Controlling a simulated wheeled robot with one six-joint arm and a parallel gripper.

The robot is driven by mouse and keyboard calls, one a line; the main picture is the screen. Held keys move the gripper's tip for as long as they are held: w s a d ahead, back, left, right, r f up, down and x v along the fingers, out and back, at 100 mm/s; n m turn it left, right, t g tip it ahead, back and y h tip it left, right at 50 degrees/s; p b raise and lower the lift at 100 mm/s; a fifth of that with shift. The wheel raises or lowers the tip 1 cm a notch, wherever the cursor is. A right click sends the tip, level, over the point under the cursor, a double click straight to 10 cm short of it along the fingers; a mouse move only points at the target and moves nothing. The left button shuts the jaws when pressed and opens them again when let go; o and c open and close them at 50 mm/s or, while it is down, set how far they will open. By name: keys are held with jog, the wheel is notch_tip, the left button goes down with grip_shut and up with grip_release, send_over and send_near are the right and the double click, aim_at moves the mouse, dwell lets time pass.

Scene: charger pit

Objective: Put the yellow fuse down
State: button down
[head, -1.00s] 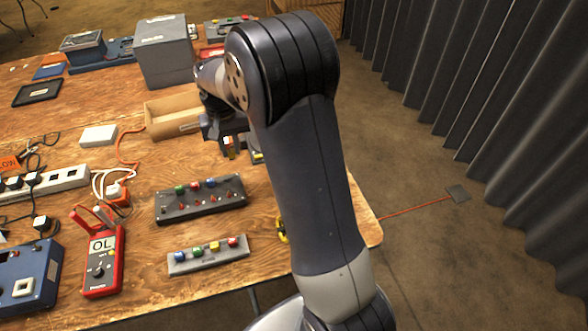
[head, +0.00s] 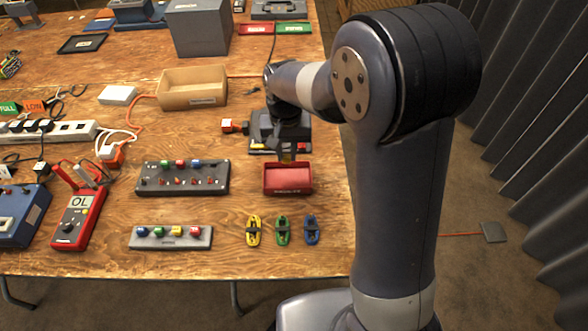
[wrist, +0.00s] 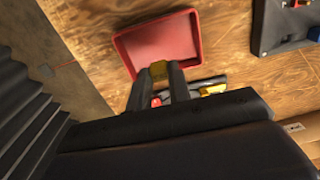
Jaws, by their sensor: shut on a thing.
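The yellow fuse (wrist: 158,70) is between my two fingertips in the wrist view. My gripper (wrist: 160,76) is shut on it. In the head view my gripper (head: 288,154) points down just behind a small red tray (head: 288,190), and the fuse is small and hard to make out. The red tray also shows in the wrist view (wrist: 158,22), empty, just past the fingertips. I cannot tell how high the fuse is above the table.
A dark block with red and yellow parts (head: 257,148) stands right by my gripper. A grey switch box (head: 150,180) is left of the tray. Yellow (head: 253,230), green (head: 282,230) and blue (head: 311,230) clips lie in front. Bare wood lies between.

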notch_tip(320, 180, down, 6)
dwell(0.4)
jog(key=shift+f+b, duration=0.55)
jog(key=shift+f, duration=0.05)
jog(key=c, duration=1.3)
grip_release()
jog(key=shift+r, duration=0.1)
